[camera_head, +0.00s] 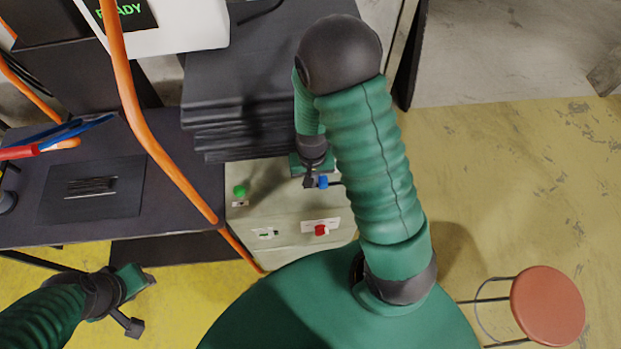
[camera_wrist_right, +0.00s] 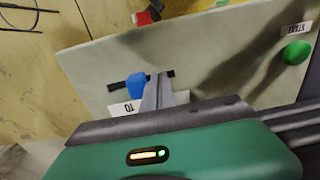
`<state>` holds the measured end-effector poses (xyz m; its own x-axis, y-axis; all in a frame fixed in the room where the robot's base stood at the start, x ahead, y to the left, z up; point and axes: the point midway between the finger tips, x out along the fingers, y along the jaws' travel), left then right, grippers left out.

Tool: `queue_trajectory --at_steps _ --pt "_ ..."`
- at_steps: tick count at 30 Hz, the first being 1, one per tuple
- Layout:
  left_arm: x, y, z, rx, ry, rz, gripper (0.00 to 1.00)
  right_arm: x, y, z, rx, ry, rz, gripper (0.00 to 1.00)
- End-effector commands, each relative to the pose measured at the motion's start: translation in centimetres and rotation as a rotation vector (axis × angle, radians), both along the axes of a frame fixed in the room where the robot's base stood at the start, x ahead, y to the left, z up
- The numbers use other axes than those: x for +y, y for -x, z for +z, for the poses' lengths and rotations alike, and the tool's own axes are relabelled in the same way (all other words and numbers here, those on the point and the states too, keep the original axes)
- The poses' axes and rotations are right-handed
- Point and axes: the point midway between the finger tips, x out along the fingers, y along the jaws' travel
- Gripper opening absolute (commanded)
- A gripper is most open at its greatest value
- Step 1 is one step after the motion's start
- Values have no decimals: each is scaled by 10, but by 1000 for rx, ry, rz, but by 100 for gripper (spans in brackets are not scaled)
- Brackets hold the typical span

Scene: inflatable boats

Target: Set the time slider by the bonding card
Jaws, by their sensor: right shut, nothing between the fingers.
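A pale control box (camera_head: 285,248) carries the blue slider knob (camera_head: 323,181), a green button (camera_head: 239,190) and a red knob (camera_head: 321,230). In the right wrist view the blue knob (camera_wrist_right: 136,86) sits in a dark slot, beside a partly covered white label (camera_wrist_right: 121,109). My right gripper (camera_head: 309,181) is shut and empty. Its fingertips (camera_wrist_right: 158,88) are just beside the blue knob, on its right in the wrist view; whether they touch it I cannot tell. My left gripper (camera_head: 143,304) is open and empty at the lower left. I cannot make out a bonding card.
A dark stack of sheets (camera_head: 240,90) lies behind the box. An orange hose (camera_head: 150,140) hangs across the dark bench (camera_head: 150,225). A READY screen (camera_head: 122,12) is at the top left. A red stool (camera_head: 547,306) stands right, on open yellow floor.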

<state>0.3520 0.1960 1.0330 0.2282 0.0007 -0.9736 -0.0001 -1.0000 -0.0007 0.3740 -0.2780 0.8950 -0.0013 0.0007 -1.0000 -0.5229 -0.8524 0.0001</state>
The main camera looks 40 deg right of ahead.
Motion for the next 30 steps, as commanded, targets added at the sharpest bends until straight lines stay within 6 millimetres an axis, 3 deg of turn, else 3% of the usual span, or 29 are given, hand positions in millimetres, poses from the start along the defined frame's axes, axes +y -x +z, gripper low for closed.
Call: queue_trajectory --at_steps 8,25,30 --pt "0 0 10 0 0 0 36 6 -4 7 -1 1 0 0" --pt "0 0 75 0 0 0 36 6 -4 77 -1 1 0 0" --pt "0 0 79 0 0 0 36 6 -4 81 0 0 0 0"
